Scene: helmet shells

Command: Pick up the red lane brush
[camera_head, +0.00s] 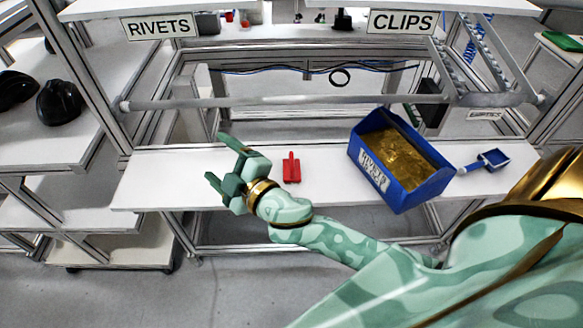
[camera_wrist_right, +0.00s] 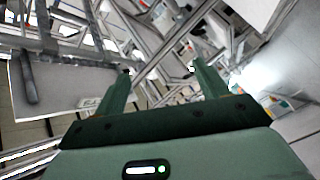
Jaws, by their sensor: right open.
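The red lane brush (camera_head: 291,168) lies on the white bench shelf, left of the blue bin, with its handle pointing away from me. My right gripper (camera_head: 219,162) is above the left part of the shelf, to the left of the brush and apart from it. Its two fingers are spread and empty. In the right wrist view the open fingers (camera_wrist_right: 157,80) point at metal framing and white surfaces; I cannot make out the brush there. My left gripper is in neither view.
A blue bin (camera_head: 404,194) of gold-coloured pieces stands right of the brush on the white shelf (camera_head: 150,180). A blue scoop (camera_head: 492,160) lies further right. A metal rail (camera_head: 290,101) crosses behind the shelf. Black helmet shells (camera_head: 60,102) sit on the left bench.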

